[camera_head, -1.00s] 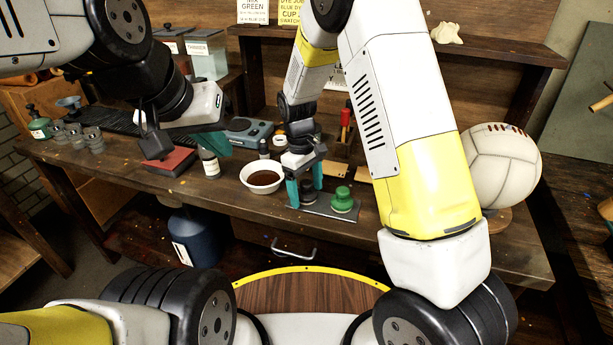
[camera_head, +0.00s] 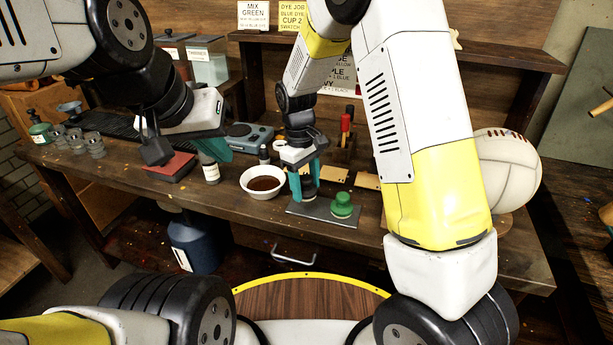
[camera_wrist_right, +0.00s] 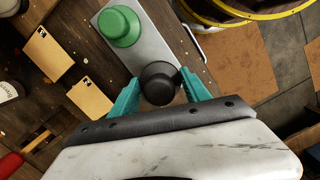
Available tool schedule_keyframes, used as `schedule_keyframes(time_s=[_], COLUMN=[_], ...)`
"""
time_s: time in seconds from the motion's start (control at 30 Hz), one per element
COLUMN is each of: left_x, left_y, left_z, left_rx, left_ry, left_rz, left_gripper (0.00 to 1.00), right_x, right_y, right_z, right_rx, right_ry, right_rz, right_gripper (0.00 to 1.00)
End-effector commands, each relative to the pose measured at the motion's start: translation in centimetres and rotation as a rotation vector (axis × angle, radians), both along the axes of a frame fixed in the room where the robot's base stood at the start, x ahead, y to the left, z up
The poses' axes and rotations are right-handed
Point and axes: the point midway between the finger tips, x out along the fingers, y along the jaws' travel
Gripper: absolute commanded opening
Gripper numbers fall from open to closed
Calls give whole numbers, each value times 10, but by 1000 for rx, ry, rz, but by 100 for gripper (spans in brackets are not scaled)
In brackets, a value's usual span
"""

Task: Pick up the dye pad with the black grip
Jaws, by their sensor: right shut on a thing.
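The dye pad with the black grip (camera_wrist_right: 160,84) is between the teal fingers of my right gripper (camera_wrist_right: 160,92) in the right wrist view. In the head view my right gripper (camera_head: 306,182) points down and is shut on that pad (camera_head: 308,186), at the left part of a grey tray (camera_head: 318,216). I cannot tell whether the pad is clear of the tray. A pad with a green grip (camera_head: 342,205) stands at the right of the tray. My left gripper (camera_head: 216,149) hovers at the left, near a white bottle; its opening is not clear.
A white bowl of brown liquid (camera_head: 263,182) stands close left of my right gripper. A red block (camera_head: 172,166), a bottle (camera_head: 210,171), several small cups (camera_head: 86,144) and a pale ball (camera_head: 508,170) are also on the bench. Tan cards (camera_head: 367,180) lie behind the tray.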

Motion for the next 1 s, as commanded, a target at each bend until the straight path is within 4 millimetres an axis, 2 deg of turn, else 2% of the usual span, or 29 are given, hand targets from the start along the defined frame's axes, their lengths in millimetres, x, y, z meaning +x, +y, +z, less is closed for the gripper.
schedule_keyframes(time_s=[0.03, 0.3, 0.5, 0.7, 1.0], left_x=[0, 0, 0, 0, 0], left_y=[0, 0, 0, 0, 0], left_z=[0, 0, 0, 0, 0], left_rx=[0, 0, 0, 0, 0], left_ry=[0, 0, 0, 0, 0], left_rz=[0, 0, 0, 0, 0], left_gripper=[0, 0, 0, 0, 0], right_x=[-15, -81, -124, -146, -151], right_y=[4, 20, 31, 36, 37], right_z=[0, 6, 10, 12, 12], right_rx=[-1, -1, -1, -2, -2], right_ry=[7, 6, 5, 5, 5], right_rz=[6, 8, 8, 4, 3], right_gripper=[14, 14, 14, 14, 14])
